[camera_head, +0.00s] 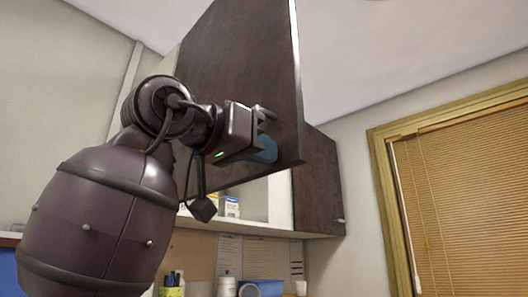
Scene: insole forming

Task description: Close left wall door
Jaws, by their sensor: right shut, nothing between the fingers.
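The left wall door (240,60) is a dark brown panel of the wall cabinet. It stands open, swung out towards me, its lit free edge at the right. A small grey metal piece, probably the handle (266,112), shows just above the fingers. I cannot tell whether the gripper touches the door.
The other cabinet door (318,185) is closed, right of the opening. Small boxes (231,206) stand on the cabinet shelf. Below are papers on the wall, a white container (227,286) and a blue one (262,288). A window with blinds (460,200) is at the right.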

